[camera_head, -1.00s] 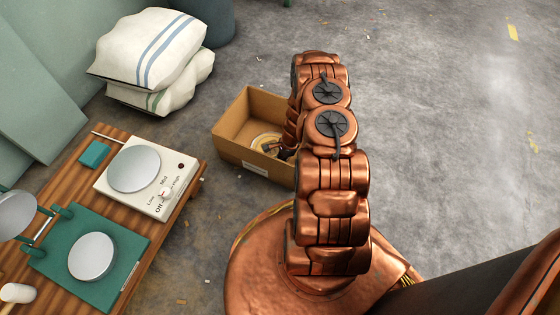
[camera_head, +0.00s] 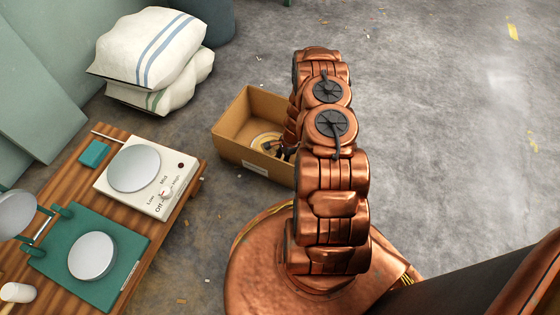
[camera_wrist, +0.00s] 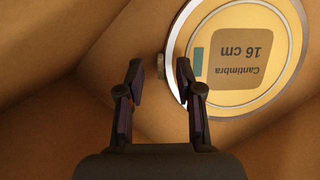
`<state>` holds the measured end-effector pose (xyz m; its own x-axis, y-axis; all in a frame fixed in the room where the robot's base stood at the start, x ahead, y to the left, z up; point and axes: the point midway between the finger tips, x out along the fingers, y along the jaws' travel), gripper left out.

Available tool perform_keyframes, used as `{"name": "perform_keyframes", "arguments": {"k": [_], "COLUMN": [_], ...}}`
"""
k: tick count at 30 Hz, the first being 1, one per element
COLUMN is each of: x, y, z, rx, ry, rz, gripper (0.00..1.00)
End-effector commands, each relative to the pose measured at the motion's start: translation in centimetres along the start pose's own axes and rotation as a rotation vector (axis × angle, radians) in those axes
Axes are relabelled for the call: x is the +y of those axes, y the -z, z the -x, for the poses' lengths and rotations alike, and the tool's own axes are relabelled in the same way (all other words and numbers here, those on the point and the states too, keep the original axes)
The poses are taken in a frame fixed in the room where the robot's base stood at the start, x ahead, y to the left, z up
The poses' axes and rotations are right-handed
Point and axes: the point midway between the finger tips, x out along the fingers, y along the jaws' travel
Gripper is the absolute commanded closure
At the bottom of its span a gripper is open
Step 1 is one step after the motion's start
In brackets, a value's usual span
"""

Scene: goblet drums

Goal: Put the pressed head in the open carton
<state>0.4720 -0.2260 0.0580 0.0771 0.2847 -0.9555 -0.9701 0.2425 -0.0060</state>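The pressed head, a round cream disc with a metal rim (camera_wrist: 283,88), lies in the open carton, its label reading "Cantimbra 16 cm". In the head view the head (camera_head: 262,138) shows partly behind the carton wall. The carton (camera_head: 232,150) is brown cardboard, open at the top, on the floor. My gripper (camera_wrist: 160,82) is inside the carton with its two dark fingers spread and nothing held between them. A small knob on the head's rim shows just beyond the fingertips. In the head view my gripper (camera_head: 280,149) is partly hidden by my arm.
A wooden bench (camera_head: 187,212) at the left holds a white hotplate (camera_head: 160,195), a green press (camera_head: 118,250), a teal block (camera_head: 95,154) and a white cylinder (camera_head: 16,293). Stacked sacks (camera_head: 150,50) lie behind. The floor at the right is clear.

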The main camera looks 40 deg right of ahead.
Motion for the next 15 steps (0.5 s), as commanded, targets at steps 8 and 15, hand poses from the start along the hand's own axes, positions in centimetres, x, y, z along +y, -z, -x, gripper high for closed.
{"name": "perform_keyframes", "arguments": {"k": [8,15], "x": [-0.1,-0.2], "y": [-0.1,0.0], "z": [3.6,6.9], "rx": [0.001,0.002], "ry": [0.002,0.005], "rz": [0.001,0.002], "gripper": [0.64,0.64]}}
